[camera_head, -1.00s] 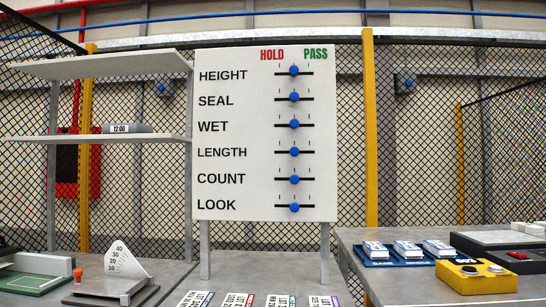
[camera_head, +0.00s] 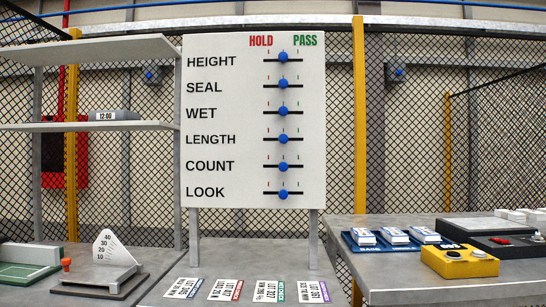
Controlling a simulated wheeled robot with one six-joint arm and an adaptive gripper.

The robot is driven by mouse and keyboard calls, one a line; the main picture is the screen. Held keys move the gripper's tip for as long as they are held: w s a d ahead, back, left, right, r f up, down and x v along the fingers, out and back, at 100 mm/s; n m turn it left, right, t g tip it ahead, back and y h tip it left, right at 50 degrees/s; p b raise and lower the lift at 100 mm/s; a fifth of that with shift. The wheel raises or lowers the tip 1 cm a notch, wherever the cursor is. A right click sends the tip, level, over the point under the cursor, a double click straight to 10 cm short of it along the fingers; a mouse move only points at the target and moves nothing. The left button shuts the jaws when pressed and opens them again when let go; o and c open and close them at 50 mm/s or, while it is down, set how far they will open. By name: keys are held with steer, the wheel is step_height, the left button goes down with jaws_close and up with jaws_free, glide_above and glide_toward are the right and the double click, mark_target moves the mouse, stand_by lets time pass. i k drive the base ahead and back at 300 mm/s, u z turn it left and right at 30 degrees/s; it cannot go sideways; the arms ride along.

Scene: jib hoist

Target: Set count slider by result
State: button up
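A white upright board (camera_head: 225,125) stands at the middle of the view on two grey legs. It has six rows: HEIGHT, SEAL, WET, LENGTH, COUNT and LOOK, with a red HOLD heading at left and a green PASS heading at right. The COUNT slider (camera_head: 283,166) is a blue knob on a black horizontal track, at the middle mark between HOLD and PASS. The other blue knobs, such as the LENGTH slider (camera_head: 283,139) and the LOOK slider (camera_head: 283,194), are also at their middle marks. My gripper is not in view.
Several printed lot cards (camera_head: 228,290) lie on the table before the board. A dial scale (camera_head: 112,257) is at the left, under grey shelves (camera_head: 90,126). On the right table are a blue tray (camera_head: 352,243) with packets and a yellow button box (camera_head: 459,261).

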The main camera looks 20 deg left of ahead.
mark_target(283, 166)
steer(key=z, duration=2.25)
steer(key=k, duration=1.45)
steer(key=u, duration=2.15)
